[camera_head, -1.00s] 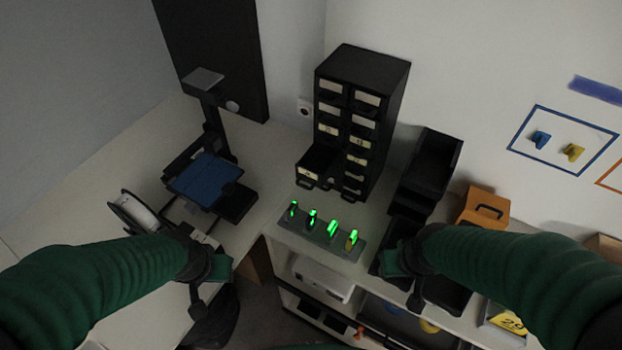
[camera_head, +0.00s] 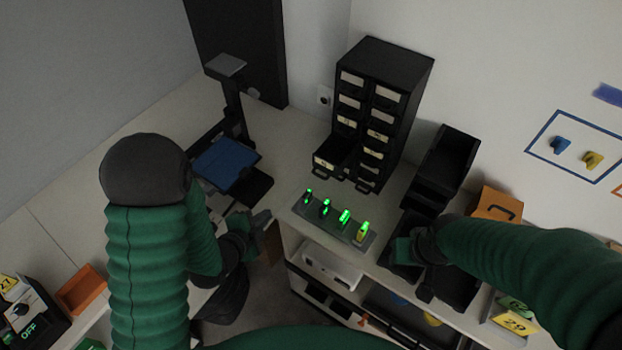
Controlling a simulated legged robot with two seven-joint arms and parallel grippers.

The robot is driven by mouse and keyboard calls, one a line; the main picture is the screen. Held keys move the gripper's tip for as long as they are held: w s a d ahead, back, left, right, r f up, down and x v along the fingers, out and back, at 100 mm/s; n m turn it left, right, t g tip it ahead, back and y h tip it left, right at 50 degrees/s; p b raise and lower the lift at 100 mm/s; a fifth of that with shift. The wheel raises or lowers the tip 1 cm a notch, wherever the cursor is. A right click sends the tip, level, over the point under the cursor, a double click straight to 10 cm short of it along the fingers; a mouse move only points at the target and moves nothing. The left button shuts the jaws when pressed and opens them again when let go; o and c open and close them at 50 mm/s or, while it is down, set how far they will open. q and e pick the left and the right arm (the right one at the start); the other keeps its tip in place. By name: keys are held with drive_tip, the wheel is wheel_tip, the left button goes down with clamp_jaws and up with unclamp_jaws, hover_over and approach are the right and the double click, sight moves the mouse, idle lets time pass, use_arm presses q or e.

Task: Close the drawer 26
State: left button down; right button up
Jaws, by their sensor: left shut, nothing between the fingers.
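A tall black drawer cabinet (camera_head: 385,85) with two columns of pale-labelled drawers stands at the back of the white counter. One low drawer (camera_head: 329,161) in its left column is pulled out; its number is too small to read. My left gripper (camera_head: 262,217) is shut and empty at the counter's front edge, left of and nearer than the open drawer, apart from it. My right gripper (camera_head: 402,251) is over the black bins at the right; its fingers are too dark to tell open from shut.
A grey strip (camera_head: 334,222) with several green-lit items lies in front of the cabinet. A 3D printer with a blue bed (camera_head: 226,164) stands left. Black bins (camera_head: 447,165) and an orange box (camera_head: 494,205) stand right.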

use_arm(q)
drive_tip(key=s+d+r+m+t+h, duration=0.3)
drive_tip(key=s+d+r+m+h, duration=0.15)
drive_tip(key=m, duration=0.25)
drive_tip(key=r+b+x, duration=0.2)
drive_tip(key=b+x, duration=0.2)
drive_tip(key=x, duration=1)
drive_tip(key=shift+w, duration=0.3)
drive_tip(key=shift+d+f, duration=0.1)
